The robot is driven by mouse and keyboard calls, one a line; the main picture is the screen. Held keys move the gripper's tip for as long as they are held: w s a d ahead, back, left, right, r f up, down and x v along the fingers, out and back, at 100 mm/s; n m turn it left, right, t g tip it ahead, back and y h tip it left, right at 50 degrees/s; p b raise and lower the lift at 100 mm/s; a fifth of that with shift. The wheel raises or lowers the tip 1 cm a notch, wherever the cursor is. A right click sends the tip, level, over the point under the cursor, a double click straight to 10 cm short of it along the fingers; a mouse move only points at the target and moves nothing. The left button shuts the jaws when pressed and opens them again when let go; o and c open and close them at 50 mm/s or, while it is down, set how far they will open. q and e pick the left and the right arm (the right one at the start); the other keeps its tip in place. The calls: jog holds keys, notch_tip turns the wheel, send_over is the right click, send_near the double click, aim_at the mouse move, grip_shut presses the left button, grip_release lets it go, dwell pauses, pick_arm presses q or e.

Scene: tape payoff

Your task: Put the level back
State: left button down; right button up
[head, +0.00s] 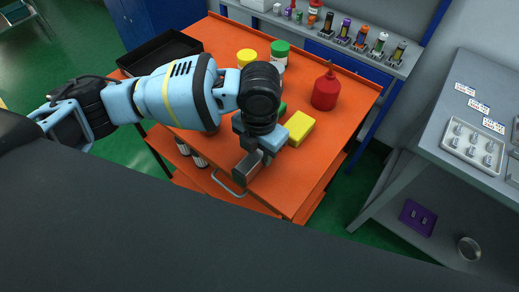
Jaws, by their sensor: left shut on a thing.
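My left arm reaches in from the left over the orange cart top, and my left gripper (262,148) points down near the cart's front edge. It is shut on a small grey, block-shaped thing (247,166), which looks like the level. The gripper and wrist hide part of it. I cannot tell whether it touches the cart top. A yellow block (299,127) lies just right of the gripper. My right gripper is not in view.
The orange cart (330,122) also carries a red bottle (326,91), a green-lidded jar (280,49), a yellow-lidded jar (246,57) and a black tray (160,52). A grey shelf unit (440,135) with a white tray (472,147) stands right. The cart's right front is clear.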

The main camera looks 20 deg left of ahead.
pick_arm(q)
jog(key=shift+f, duration=0.1)
jog(key=c, duration=1.1)
grip_release()
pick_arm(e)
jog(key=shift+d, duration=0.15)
pick_arm(q)
jog(key=shift+o, duration=0.2)
notch_tip(320, 180, up, 12)
jog(key=shift+p, duration=0.35)
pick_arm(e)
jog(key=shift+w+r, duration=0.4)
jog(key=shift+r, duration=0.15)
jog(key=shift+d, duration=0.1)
